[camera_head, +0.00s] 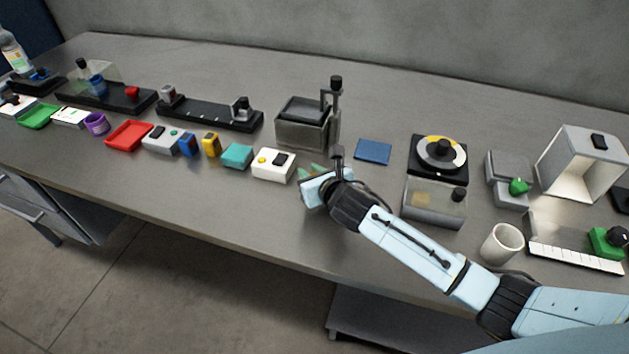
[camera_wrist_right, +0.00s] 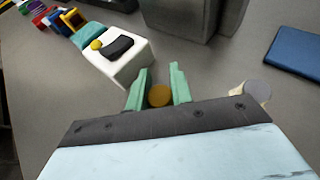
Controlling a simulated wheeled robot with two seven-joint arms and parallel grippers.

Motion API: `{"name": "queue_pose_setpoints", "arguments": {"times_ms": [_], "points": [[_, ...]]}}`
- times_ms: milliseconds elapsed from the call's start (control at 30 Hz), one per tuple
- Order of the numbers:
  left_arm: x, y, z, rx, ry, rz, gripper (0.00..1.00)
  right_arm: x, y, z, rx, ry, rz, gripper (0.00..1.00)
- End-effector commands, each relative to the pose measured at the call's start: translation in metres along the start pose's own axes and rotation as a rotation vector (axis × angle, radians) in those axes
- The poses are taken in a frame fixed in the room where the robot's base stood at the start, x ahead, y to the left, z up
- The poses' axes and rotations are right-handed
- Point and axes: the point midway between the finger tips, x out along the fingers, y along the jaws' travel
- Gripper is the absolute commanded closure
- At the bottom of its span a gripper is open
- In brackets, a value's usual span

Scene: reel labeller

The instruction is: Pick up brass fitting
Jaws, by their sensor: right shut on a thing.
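The brass fitting (camera_wrist_right: 159,95) shows in the right wrist view as a round, brass-coloured end between the two green fingers of my right gripper (camera_wrist_right: 158,88). The gripper is shut on it. In the head view my right gripper (camera_head: 312,170) is low over the front-middle of the bench, just right of the white box with a yellow button (camera_head: 273,165). The fitting is hidden there by my wrist. I cannot tell whether the fitting still touches the bench. My left gripper is not in view.
A grey-topped cylinder (camera_wrist_right: 258,92) stands close to the right of my right gripper. A metal box with a post (camera_head: 304,125) is behind it, and a blue pad (camera_head: 373,151) lies right of that. A white cup (camera_head: 501,243) stands near the front edge, beside my forearm.

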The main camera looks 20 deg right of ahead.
Motion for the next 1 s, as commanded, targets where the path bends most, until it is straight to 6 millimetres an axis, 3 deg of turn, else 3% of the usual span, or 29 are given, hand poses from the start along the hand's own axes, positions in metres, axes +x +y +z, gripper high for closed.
{"name": "queue_pose_setpoints", "arguments": {"times_ms": [233,367,733,1000], "points": [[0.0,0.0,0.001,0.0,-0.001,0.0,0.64,0.0,0.0,-0.006,-0.001,0.011,-0.002,1.0],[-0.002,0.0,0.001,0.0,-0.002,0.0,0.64,-0.003,0.0,0.001,-0.002,0.01,-0.002,1.0],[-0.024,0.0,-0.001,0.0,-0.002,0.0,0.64,-0.029,0.0,0.069,-0.003,0.003,-0.001,1.0],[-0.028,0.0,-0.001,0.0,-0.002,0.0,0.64,-0.039,0.0,0.089,-0.001,0.007,-0.002,1.0]]}}
